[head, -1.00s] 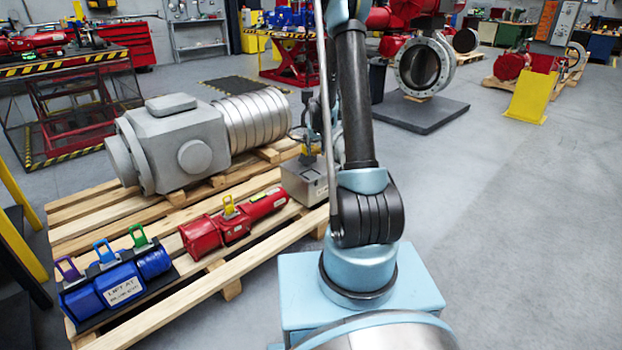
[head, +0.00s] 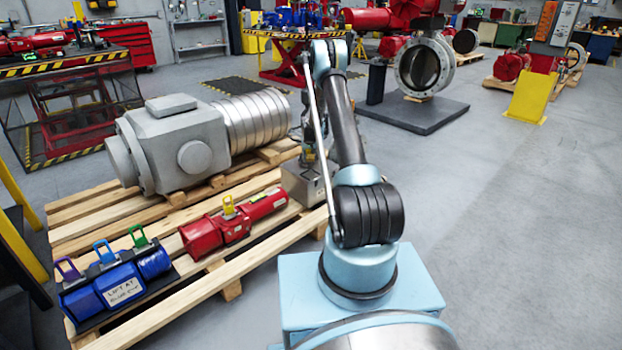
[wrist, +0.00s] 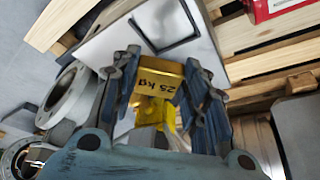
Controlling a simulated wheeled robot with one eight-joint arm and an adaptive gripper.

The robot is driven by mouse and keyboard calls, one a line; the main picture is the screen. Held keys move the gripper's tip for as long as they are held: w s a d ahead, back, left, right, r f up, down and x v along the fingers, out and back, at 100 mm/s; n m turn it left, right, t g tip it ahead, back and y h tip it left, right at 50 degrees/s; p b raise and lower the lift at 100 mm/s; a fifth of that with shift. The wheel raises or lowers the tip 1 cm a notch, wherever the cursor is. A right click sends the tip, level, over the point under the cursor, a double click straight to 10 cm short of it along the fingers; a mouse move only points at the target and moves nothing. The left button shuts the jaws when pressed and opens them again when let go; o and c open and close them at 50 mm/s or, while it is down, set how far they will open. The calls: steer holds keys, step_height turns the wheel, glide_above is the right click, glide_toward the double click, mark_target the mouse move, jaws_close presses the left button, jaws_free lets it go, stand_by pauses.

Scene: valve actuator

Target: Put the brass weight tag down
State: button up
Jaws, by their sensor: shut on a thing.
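In the wrist view, my gripper (wrist: 162,60) is shut on the brass weight tag (wrist: 160,80), a gold block marked "25 kg" held between the two fingers. A shiny yellow part shows below the tag. A grey box (wrist: 207,45) with a dark square outline on its top lies just beyond the fingertips. I cannot tell whether the tag touches it. In the head view, the grey box (head: 296,184) stands at the pallet's right end, partly behind my arm. There my arm hides most of the gripper, and the tag cannot be made out.
The wooden pallet (head: 190,296) holds a large grey actuator (head: 190,142), a red actuator (head: 236,222) and a blue actuator (head: 118,282) with coloured lifting tabs. The floor right of my arm is clear. A black platform (head: 412,118) with a flanged valve stands behind.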

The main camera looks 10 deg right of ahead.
mark_target(310, 176)
step_height(310, 176, down, 10)
steer(key=shift+r, duration=0.2)
steer(key=shift+f, duration=0.1)
steer(key=shift+f, duration=0.2)
stand_by(0.5)
steer(key=shift+s+f, duration=0.1)
steer(key=shift+s, duration=0.1)
steer(key=o, duration=1.1)
steer(key=shift+f, duration=0.15)
steer(key=shift+o, duration=0.4)
steer(key=shift+x, duration=0.85)
steer(key=shift+s+a+r, duration=0.1)
steer(key=shift+r, duration=0.45)
steer(key=shift+c, duration=0.4)
steer(key=shift+r, duration=0.15)
